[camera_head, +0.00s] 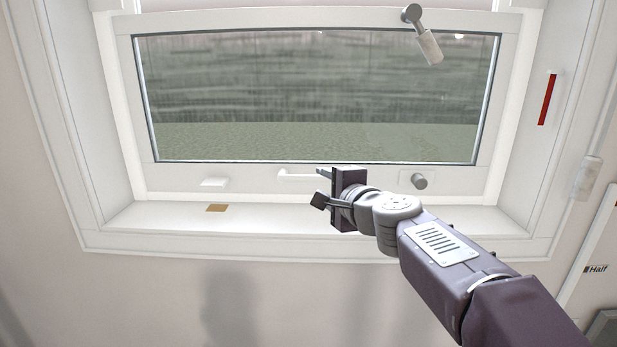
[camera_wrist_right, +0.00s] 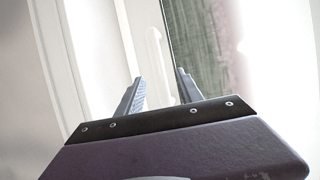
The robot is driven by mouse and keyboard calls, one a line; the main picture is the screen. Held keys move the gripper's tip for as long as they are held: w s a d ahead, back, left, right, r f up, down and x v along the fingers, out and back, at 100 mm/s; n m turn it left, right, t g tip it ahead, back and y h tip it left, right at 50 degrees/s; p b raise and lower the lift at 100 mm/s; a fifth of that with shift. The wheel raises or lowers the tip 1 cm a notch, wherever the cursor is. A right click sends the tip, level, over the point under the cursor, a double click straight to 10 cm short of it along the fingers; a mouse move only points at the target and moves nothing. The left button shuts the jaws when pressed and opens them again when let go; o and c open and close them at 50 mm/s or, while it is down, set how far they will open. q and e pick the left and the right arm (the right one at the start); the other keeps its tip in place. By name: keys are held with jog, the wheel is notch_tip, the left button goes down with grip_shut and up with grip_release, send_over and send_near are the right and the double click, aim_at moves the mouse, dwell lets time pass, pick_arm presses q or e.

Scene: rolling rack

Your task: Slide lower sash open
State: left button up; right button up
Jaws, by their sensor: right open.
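The lower sash (camera_head: 310,178) is a white frame around a wide glass pane, above the white sill. A white bar handle (camera_head: 298,176) sits on its bottom rail near the middle. My right gripper (camera_head: 319,185) is open and empty, at the right end of the handle. In the right wrist view, the handle (camera_wrist_right: 154,50) shows as a pale bar beyond and between the open fingers (camera_wrist_right: 160,76). I cannot tell whether they touch it. My left gripper is in neither view.
A grey round knob (camera_head: 419,181) sits on the bottom rail, close to my right forearm. A white block (camera_head: 214,182) is on the rail at left, with a tan piece (camera_head: 216,208) on the sill (camera_head: 160,218). A cylinder-ended lever (camera_head: 429,46) hangs at the top. A red strip (camera_head: 547,99) marks the right jamb.

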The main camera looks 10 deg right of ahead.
aim_at(312, 180)
jog(key=x, duration=0.9)
jog(key=shift+w+f, duration=0.2)
jog(key=shift+f, duration=0.15)
jog(key=shift+s+r, duration=0.3)
jog(key=shift+s, duration=0.3)
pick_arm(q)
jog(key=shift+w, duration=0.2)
pick_arm(e)
jog(key=shift+w+f, duration=0.1)
jog(key=shift+w, duration=0.1)
grip_shut()
